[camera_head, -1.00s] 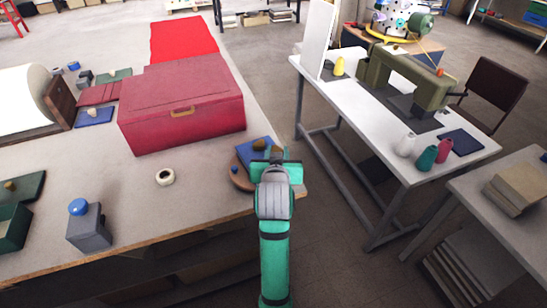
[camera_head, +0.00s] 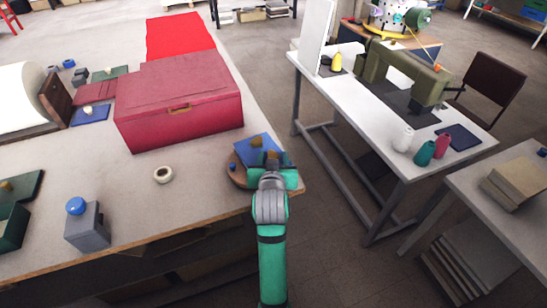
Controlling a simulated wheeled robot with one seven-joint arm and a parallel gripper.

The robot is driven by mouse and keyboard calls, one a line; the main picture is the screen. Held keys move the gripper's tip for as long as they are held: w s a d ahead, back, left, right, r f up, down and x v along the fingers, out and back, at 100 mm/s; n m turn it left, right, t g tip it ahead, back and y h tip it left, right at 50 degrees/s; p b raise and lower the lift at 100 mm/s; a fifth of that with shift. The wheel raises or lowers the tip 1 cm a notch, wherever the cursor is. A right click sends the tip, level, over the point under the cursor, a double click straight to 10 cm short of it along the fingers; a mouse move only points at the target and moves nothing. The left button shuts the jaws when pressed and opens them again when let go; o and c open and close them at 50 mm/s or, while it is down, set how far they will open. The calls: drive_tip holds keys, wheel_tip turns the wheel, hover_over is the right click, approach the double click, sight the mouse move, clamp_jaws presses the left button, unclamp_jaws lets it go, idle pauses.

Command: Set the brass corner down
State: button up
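My gripper (camera_head: 272,161) is at the right edge of the workbench, over the near right side of a round brown board (camera_head: 236,177). A small brass-coloured piece (camera_head: 272,155), which looks like the brass corner, shows between the fingertips; the gripper appears shut on it. The fingers and wrist hide most of the piece, and I cannot tell whether it touches what is below. A blue pad (camera_head: 250,153) lies on the board, with another brass-coloured piece (camera_head: 257,142) on it, just beyond and left of my gripper.
A large red box (camera_head: 180,105) stands left of the board. A cream ring (camera_head: 163,175) and a grey block with a blue knob (camera_head: 87,228) lie nearer. A small blue piece (camera_head: 232,167) sits on the board's left. The sewing table (camera_head: 390,150) stands right, across a floor gap.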

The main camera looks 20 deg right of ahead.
drive_tip(key=shift+r, duration=0.1)
drive_tip(key=shift+s+a+r, duration=0.1)
drive_tip(key=shift+s+r, duration=0.05)
drive_tip(key=v, duration=1.2)
drive_tip(key=s+a+f+n+t+y, duration=0.1)
drive_tip(key=s+a+f, duration=0.45)
drive_tip(key=f, duration=0.25)
drive_tip(key=s+a+f+n+y, duration=0.1)
drive_tip(key=s+a+f+n, duration=0.1)
drive_tip(key=s+a+f, duration=0.5)
drive_tip(key=s+a+f+t+y, duration=0.1)
drive_tip(key=s, duration=0.9)
drive_tip(key=s+a+f+n+y, duration=0.1)
drive_tip(key=s+a, duration=0.1)
drive_tip(key=s, duration=0.9)
drive_tip(key=shift+f+t+y, duration=0.3)
drive_tip(key=shift+t+y, duration=0.1)
drive_tip(key=shift+a, duration=0.15)
drive_tip(key=shift+c, duration=0.6)
